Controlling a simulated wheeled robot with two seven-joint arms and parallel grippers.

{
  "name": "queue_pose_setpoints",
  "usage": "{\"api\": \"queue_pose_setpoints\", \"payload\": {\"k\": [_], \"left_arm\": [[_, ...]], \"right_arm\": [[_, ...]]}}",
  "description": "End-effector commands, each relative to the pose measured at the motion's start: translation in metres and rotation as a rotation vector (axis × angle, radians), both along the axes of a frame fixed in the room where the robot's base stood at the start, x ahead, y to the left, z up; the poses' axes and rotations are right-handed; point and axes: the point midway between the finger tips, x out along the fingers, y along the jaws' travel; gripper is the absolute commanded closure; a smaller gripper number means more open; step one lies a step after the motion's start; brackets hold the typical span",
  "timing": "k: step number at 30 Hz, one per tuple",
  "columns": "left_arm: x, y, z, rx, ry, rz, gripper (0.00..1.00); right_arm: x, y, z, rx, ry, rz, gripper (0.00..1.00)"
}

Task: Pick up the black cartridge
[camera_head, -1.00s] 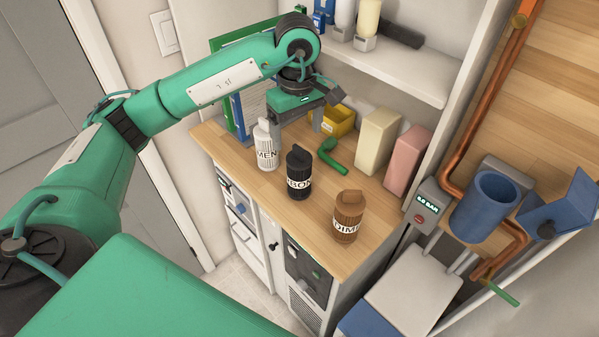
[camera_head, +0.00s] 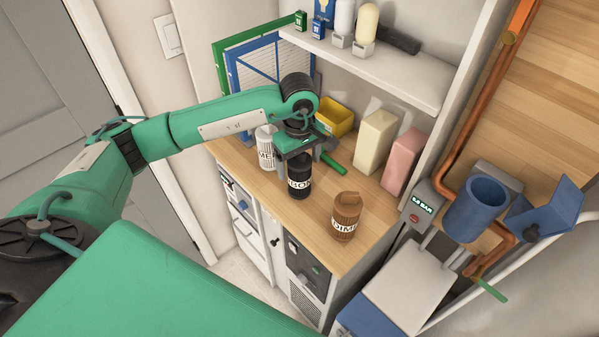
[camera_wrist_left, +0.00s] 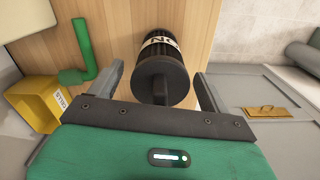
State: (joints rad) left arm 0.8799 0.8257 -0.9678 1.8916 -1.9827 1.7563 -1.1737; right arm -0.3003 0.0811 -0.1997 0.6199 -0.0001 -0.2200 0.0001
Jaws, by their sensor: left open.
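The black cartridge (camera_head: 299,180) stands upright on the wooden counter, between a white cartridge (camera_head: 266,150) and a brown cartridge (camera_head: 346,216). My left gripper (camera_head: 297,160) is right above and behind it in the head view, pointing down. In the left wrist view the black cartridge (camera_wrist_left: 161,68) lies between the two spread fingers of my left gripper (camera_wrist_left: 160,85), with a gap on each side. The gripper is open and holds nothing. The gripper hides part of the cartridge's top in the head view. My right gripper is not in view.
A green pipe handle (camera_head: 332,164) and a yellow bin (camera_head: 335,117) are behind the cartridge. Cream (camera_head: 375,139) and pink (camera_head: 403,161) blocks stand to the right. A shelf (camera_head: 380,70) hangs above the back. The counter's front edge is close to the cartridges.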

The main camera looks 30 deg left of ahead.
Motion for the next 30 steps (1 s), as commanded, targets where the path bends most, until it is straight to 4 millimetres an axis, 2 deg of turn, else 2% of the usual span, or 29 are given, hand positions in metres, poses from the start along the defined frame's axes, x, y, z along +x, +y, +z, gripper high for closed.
{"api": "queue_pose_setpoints", "payload": {"k": [3,13,23,26,30], "left_arm": [[0.0,0.0,0.0,0.0,0.0,0.0,0.19],[0.0,0.0,0.0,0.0,0.0,0.0,0.84],[0.0,0.0,0.003,0.0,-0.002,0.0,0.85],[0.001,0.0,0.009,0.0,-0.002,0.0,0.85],[0.001,0.0,0.027,-0.001,-0.005,0.0,0.85]], "right_arm": [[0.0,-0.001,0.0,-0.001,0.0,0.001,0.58],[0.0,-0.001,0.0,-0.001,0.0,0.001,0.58],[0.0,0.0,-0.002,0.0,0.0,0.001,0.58],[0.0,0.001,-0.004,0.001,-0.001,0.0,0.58],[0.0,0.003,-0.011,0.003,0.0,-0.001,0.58]]}}
